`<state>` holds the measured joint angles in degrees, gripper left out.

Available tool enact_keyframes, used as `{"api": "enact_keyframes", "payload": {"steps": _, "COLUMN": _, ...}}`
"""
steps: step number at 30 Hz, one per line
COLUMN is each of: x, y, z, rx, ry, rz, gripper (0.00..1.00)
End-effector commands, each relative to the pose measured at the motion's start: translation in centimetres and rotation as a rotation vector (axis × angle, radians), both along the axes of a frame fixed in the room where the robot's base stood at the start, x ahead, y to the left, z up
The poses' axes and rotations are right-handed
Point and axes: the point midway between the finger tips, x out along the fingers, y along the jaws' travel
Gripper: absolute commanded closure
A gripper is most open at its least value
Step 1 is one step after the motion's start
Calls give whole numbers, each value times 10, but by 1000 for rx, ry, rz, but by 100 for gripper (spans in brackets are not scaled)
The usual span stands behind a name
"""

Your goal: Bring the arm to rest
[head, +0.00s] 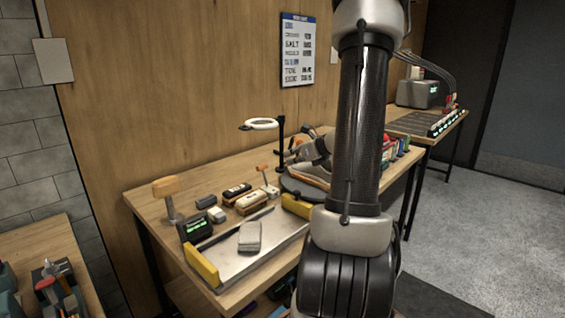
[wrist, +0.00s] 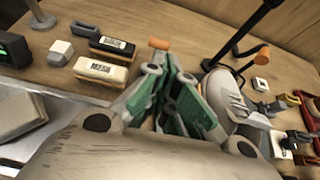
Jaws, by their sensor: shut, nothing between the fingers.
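My gripper (wrist: 172,92) shows in the wrist view with its green-padded fingers closed together and nothing between them. It is above the workbench (head: 150,200). A grey sneaker (wrist: 232,98) with laces lies just right of the fingers in the wrist view. I cannot tell whether the fingers touch it. In the head view my large arm link crosses the picture and hides part of the bench, and the fingers cannot be made out clearly.
Brushes (wrist: 101,70), a white block (wrist: 60,53) and a small dark display (head: 194,227) stand on the bench's left. A grey pad (head: 250,236) lies on the metal tray (head: 225,268). A ring lamp (head: 262,124) rises behind. A second table (head: 440,127) stands back right. Floor on the right is clear.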

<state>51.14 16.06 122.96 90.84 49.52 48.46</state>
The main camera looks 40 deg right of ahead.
Motion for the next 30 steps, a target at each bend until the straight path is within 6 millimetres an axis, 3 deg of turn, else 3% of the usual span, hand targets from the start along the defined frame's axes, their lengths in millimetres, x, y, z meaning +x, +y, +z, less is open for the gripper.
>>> {"api": "enact_keyframes", "payload": {"steps": 9, "x": -6, "y": -1, "z": 4, "rx": -7, "ry": 0, "rz": 5, "gripper": 100}}
{"api": "enact_keyframes", "payload": {"steps": 13, "x": -12, "y": 4, "z": -1, "rx": -115, "ry": 2, "rz": 98, "gripper": 100}}
{"api": "enact_keyframes", "payload": {"steps": 17, "x": -57, "y": 31, "z": -30, "rx": -309, "ry": 78, "rz": 383, "gripper": 100}}
{"api": "enact_keyframes", "payload": {"steps": 20, "x": -101, "y": 60, "z": -33, "rx": -504, "ry": 113, "rz": 677, "gripper": 100}}
{"api": "enact_keyframes", "payload": {"steps": 24, "x": -159, "y": 104, "z": -20, "rx": -811, "ry": 121, "rz": 1174, "gripper": 100}}
{"api": "enact_keyframes", "payload": {"steps": 30, "x": -226, "y": 134, "z": 18, "rx": -1273, "ry": 89, "rz": 1859, "gripper": 100}}
